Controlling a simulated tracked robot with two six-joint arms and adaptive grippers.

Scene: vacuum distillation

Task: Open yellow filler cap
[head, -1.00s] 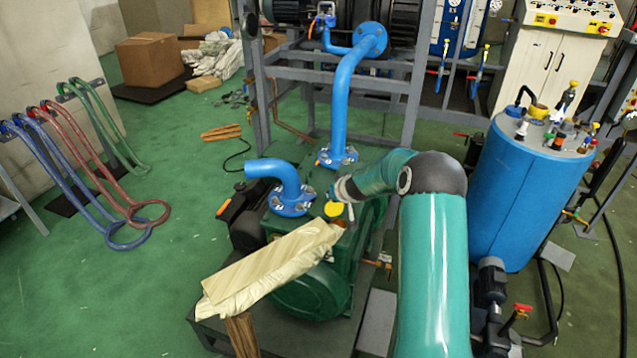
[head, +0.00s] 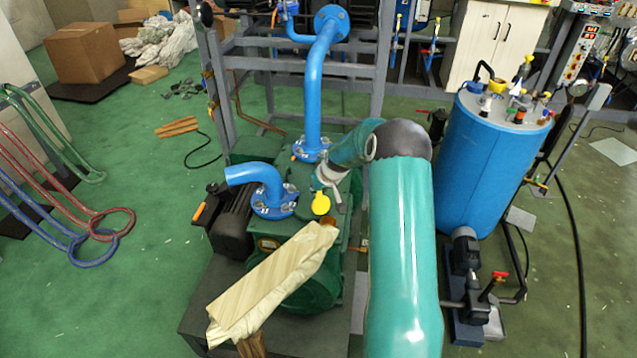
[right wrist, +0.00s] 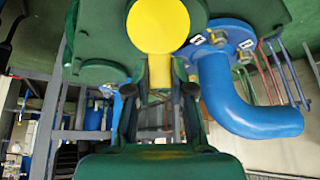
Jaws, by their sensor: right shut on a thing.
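The yellow filler cap (head: 320,203) is a round disc with a short stem, over the green pump (head: 312,290). My right gripper (head: 325,184) is shut on the cap's stem. In the right wrist view the yellow cap (right wrist: 158,27) shows as a disc, its stem running down between the fingers of my right gripper (right wrist: 157,85). A small orange-brown fitting (head: 329,220) shows just below the cap on the pump; whether the two touch is hard to tell. My left gripper is not in view.
A blue elbow pipe (head: 262,182) rises from the pump left of the cap. A tall blue pipe (head: 316,95) stands behind. A cloth-wrapped board (head: 270,285) lies in front. A blue tank (head: 490,165) stands right. Green floor at left is partly open.

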